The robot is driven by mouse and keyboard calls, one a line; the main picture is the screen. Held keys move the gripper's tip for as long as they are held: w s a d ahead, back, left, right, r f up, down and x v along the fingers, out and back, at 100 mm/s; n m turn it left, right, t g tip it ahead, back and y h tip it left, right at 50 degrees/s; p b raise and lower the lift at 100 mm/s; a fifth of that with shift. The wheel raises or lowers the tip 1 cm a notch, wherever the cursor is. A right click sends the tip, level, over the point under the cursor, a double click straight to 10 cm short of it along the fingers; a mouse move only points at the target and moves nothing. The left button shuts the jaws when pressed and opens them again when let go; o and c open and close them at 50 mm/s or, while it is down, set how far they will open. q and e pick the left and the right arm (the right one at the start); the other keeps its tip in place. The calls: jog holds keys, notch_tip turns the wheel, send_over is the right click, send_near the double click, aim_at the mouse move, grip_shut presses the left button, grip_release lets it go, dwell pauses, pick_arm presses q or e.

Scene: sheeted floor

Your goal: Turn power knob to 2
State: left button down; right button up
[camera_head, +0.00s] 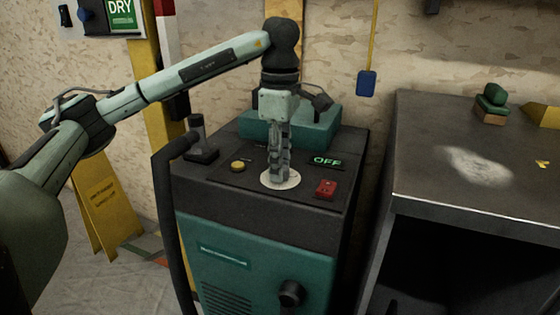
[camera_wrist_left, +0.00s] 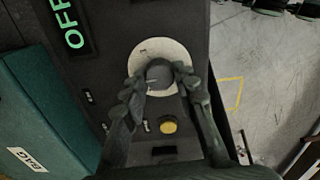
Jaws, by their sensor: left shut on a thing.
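The power knob (camera_wrist_left: 160,76) is a dark round knob on a pale dial plate (camera_head: 266,182) on top of the dark and teal machine (camera_head: 215,255). My left gripper (camera_head: 280,170) points straight down over the dial. In the left wrist view the fingers of my left gripper (camera_wrist_left: 159,85) are closed on both sides of the knob. In the head view the fingers hide the knob. The dial marks are too small to read. A green lit display (camera_head: 327,160) beside the dial reads OFF. My right gripper is not in view.
A yellow button (camera_head: 238,167) and a red switch (camera_head: 326,189) sit near the dial. A teal box (camera_head: 315,128) stands at the machine's back. A black hose (camera_head: 163,200) runs down the left side. A dark metal table (camera_head: 480,190) stands to the right.

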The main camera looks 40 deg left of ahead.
pick_arm(q)
jog(key=shift+m, duration=0.5)
jog(key=c, duration=1.2)
grip_release()
notch_tip(320, 180, up, 12)
jog(key=shift+r, duration=0.1)
